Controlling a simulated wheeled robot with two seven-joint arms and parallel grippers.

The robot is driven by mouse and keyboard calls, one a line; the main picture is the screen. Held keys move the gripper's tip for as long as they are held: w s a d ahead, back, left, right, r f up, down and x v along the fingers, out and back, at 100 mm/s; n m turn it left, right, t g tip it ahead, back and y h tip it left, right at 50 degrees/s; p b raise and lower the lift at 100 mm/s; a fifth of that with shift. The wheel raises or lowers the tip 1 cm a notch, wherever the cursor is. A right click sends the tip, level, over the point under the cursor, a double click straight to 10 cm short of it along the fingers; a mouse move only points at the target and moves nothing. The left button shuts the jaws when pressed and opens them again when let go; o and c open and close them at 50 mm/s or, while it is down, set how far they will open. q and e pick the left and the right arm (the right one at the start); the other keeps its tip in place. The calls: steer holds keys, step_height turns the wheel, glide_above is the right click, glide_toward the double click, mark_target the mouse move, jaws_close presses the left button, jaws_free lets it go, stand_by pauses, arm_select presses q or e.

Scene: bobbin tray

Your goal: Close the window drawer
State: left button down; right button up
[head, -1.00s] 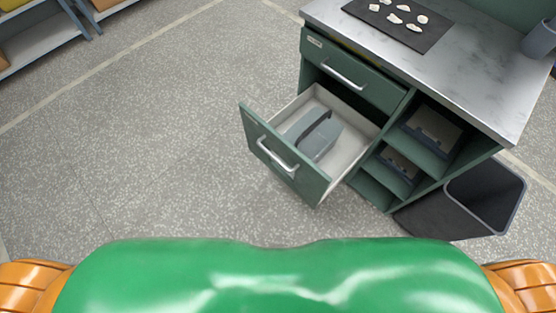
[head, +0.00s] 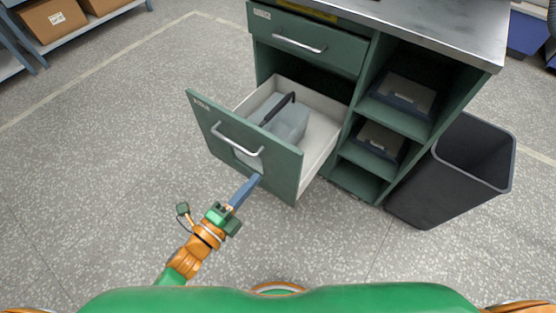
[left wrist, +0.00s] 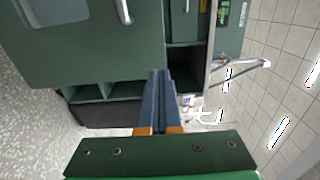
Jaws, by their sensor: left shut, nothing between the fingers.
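The window drawer (head: 283,171) is the lower drawer of the green cabinet and is pulled well out. Its green front has a silver bar handle (head: 237,139) and a pale window panel partly visible below it. A grey container with a dark handle (head: 285,123) lies inside. My left gripper (head: 256,178) is shut and empty, its blue fingertips at the lower edge of the drawer front; I cannot tell whether they touch it. In the left wrist view the shut fingers (left wrist: 158,75) point towards the cabinet, with the green front and its window (left wrist: 58,10) at upper left. My right gripper is out of view.
The upper drawer (head: 305,44) is shut. Open shelves with grey boxes (head: 404,92) are on the cabinet's right. A black bin (head: 462,170) stands beside it. A shelf with cardboard boxes (head: 52,20) is at far left. The floor left of the drawer is clear.

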mark_target(282, 148)
arm_select(q)
steer(key=b+x, duration=0.1)
steer(key=x, duration=0.8)
steer(key=shift+w+d, duration=0.2)
steer(key=shift+w, duration=0.05)
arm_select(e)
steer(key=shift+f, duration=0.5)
